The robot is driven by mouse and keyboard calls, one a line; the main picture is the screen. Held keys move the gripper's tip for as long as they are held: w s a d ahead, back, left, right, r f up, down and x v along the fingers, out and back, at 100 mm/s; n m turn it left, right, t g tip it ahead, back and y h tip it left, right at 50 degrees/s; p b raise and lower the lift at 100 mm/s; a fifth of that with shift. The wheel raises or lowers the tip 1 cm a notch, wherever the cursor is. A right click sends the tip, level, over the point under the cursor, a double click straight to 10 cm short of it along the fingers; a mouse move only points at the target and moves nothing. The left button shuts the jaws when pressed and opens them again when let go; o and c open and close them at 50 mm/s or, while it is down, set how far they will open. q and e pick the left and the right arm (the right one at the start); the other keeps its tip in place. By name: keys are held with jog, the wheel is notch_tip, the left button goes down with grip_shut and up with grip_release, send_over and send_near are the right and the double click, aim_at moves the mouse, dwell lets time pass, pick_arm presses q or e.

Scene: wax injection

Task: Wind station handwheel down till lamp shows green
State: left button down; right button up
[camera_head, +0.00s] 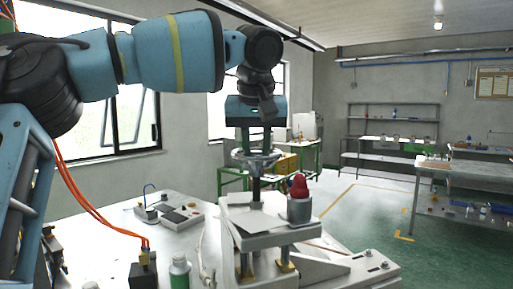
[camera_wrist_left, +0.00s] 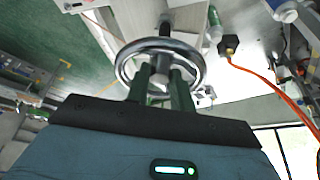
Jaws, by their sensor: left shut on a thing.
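The station's metal handwheel (camera_head: 240,160) sits level on top of a dark vertical screw above a light clamp plate (camera_head: 262,222). The wheel fills the upper middle of the left wrist view (camera_wrist_left: 198,62). My left gripper (camera_head: 256,150) points down onto the wheel from above. Its green fingers (camera_wrist_left: 160,88) reach inside the rim and are shut on the middle of the wheel; the exact contact is partly hidden. The lamp (camera_head: 299,186) is a red dome on a grey cylinder at the plate's right. It shows red, not green. My right gripper is not in view.
A control box (camera_head: 168,214), a green bottle (camera_head: 180,272) and a dark block with orange hoses (camera_head: 144,268) stand left of the station on the pale bench (camera_head: 110,235). Shelves (camera_head: 393,130) and a workbench (camera_head: 462,172) stand at the back right, beyond open floor.

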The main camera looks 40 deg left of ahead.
pick_arm(q)
jog(key=c, duration=1.2)
grip_release()
jog(key=v, duration=0.8)
jog(key=shift+b, duration=0.3)
jog(key=shift+f, duration=0.15)
